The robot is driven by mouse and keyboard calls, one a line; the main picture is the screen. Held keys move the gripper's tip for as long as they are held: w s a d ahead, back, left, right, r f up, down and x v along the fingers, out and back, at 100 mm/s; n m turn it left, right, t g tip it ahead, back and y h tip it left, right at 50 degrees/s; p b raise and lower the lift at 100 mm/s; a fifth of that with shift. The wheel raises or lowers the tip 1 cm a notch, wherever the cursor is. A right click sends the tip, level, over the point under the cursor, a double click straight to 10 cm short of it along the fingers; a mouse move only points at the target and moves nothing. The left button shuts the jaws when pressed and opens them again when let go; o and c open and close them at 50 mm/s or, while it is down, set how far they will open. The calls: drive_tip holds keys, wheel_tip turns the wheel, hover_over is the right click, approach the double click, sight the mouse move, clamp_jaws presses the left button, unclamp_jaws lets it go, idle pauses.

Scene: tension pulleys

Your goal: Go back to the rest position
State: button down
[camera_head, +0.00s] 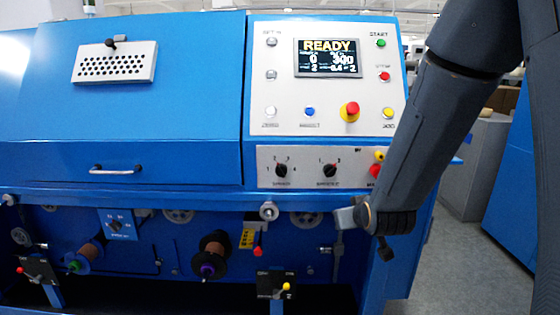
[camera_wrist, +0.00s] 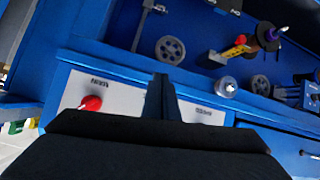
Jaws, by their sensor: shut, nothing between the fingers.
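My gripper (camera_wrist: 162,98) is shut and empty in the wrist view. Its dark fingers lie together in front of the white lower control panel (camera_wrist: 121,92), touching nothing that I can make out. In the head view my arm comes down from the upper right, and its wrist end hangs in front of the machine's right edge, just below the lower panel (camera_head: 302,170). The fingers are small and mostly hidden there. A spoked pulley (camera_wrist: 170,50) shows beyond the fingertips in the wrist view, apart from them.
The blue machine (camera_head: 140,90) fills the left and middle. Its screen (camera_head: 328,58) reads READY. Below are a silver roller (camera_head: 268,211), a spool with a purple hub (camera_head: 212,252) and a lever with a red knob (camera_head: 258,250). Open grey floor (camera_head: 450,260) lies at the right.

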drive_tip(key=s+m+g+p, duration=0.2)
drive_tip(key=s+g, duration=0.9)
drive_tip(key=s, duration=1.7)
drive_tip(key=shift+d+p, duration=0.4)
drive_tip(key=shift+p, duration=0.6)
